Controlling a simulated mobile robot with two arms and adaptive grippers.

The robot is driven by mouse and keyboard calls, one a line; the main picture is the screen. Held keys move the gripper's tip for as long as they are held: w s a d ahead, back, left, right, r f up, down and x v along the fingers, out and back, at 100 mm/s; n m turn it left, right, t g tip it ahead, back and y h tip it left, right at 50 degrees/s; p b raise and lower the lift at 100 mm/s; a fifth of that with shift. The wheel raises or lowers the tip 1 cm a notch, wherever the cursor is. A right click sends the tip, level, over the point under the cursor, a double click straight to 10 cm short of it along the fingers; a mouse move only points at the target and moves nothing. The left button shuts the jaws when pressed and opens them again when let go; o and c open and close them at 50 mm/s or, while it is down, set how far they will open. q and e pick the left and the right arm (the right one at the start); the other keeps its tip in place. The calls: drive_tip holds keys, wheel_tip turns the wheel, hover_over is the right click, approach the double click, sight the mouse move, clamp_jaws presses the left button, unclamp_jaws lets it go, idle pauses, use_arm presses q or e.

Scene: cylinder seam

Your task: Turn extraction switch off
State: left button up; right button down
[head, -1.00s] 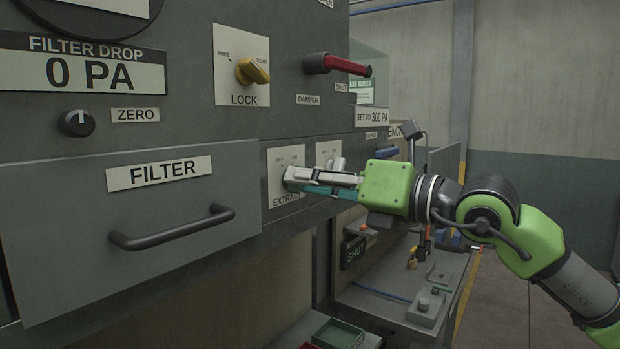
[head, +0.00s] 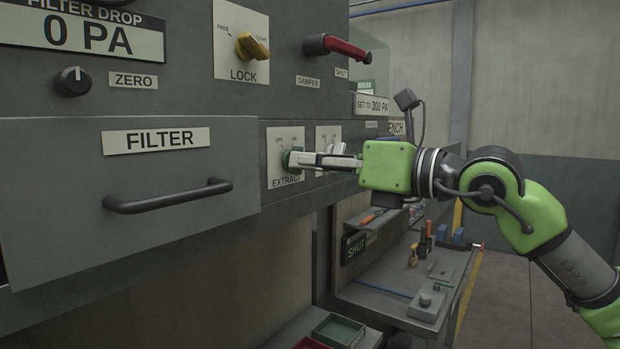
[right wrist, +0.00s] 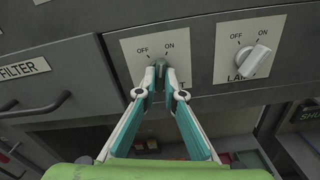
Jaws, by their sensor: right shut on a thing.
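The extraction switch is a green knob (head: 286,158) on a white plate (head: 272,170) marked OFF at upper left, ON at upper right and EXTRACT below. In the right wrist view the knob (right wrist: 160,67) is partly hidden by the fingertips and seems to stand about between the two marks; its exact angle is hard to tell. My right gripper (head: 292,159) is shut on the knob, one finger on each side, as the right wrist view also shows (right wrist: 161,75). My left gripper is not in view.
A lamp switch with a white knob (right wrist: 255,59) is just right of the held one. The filter drawer (head: 60,200) with its dark handle (head: 170,197) juts out at left. A red damper lever (head: 345,48) and yellow lock knob (head: 252,47) are above. A cluttered bench (head: 385,300) stands below.

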drive_tip(key=shift+n+b, duration=2.3)
drive_tip(key=shift+n, duration=2)
drive_tip(key=c, duration=2.1)
unclamp_jaws()
drive_tip(key=shift+c, duration=0.2)
drive_tip(key=v, duration=1.2)
